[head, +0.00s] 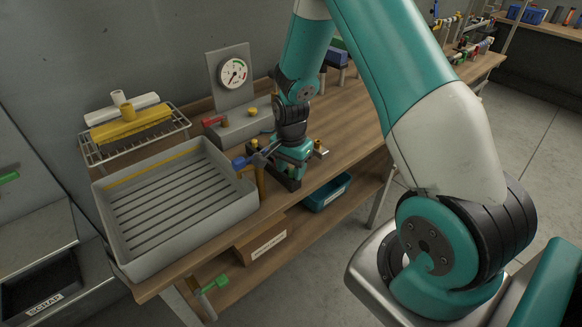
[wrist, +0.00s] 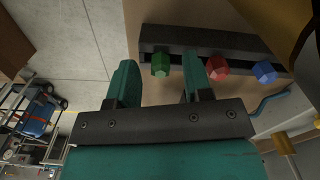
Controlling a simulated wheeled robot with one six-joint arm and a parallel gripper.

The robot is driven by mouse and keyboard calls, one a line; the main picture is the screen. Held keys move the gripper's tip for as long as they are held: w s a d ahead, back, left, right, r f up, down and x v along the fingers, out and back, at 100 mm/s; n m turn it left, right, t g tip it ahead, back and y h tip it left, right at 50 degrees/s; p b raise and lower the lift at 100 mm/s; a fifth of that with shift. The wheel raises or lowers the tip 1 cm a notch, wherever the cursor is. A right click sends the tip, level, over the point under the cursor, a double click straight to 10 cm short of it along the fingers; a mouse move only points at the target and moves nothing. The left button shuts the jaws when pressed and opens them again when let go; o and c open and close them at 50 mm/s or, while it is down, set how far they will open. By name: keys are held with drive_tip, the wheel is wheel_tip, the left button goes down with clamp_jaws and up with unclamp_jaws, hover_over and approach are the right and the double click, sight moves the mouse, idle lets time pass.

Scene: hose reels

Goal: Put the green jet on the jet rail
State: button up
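In the wrist view, a green hexagonal jet (wrist: 161,64) sits at the left end of a dark slotted rail (wrist: 225,40). A red jet (wrist: 216,67) and a blue jet (wrist: 264,72) sit further right along the same rail. My gripper (wrist: 161,66) is open, its two teal fingers apart on either side of the green jet, with gaps visible. The right finger lies between the green and red jets. In the head view my gripper (head: 287,178) is low over the bench's front edge, and hides most of the jets. Whether the green jet is seated in the slot is unclear.
A grey slatted tray (head: 115,235) stands left of my gripper on the wooden bench (head: 350,140). A blue-handled tap (head: 242,162) is close by. A gauge stand (head: 232,72) and a rack with yellow and white brushes (head: 130,128) are behind. The bench is clearer to the right.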

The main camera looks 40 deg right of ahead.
sight(291, 170)
drive_tip(key=shift+r, duration=0.1)
drive_tip(key=shift+r+p, duration=0.4)
wheel_tip(291, 170, up, 12)
drive_tip(key=b, duration=0.2)
drive_tip(key=s+a+r+n+y, duration=0.1)
drive_tip(key=s+a+r+n, duration=0.25)
drive_tip(key=a+n, duration=0.2)
drive_tip(key=s+a+r+n+y, duration=0.1)
drive_tip(key=s+a+r+n, duration=0.25)
drive_tip(key=a, duration=0.35)
drive_tip(key=s+a+r+n+y, duration=0.1)
drive_tip(key=s+a+r+n, duration=0.1)
drive_tip(key=s+a+n, duration=0.3)
drive_tip(key=s+a+r+n+y, duration=0.1)
drive_tip(key=s+a+r+n, duration=0.1)
drive_tip(key=s+a+n, duration=0.2)
drive_tip(key=s+n, duration=0.3)
drive_tip(key=s, duration=0.3)
drive_tip(key=shift+a+r+n, duration=0.25)
drive_tip(key=shift+a+n, duration=0.15)
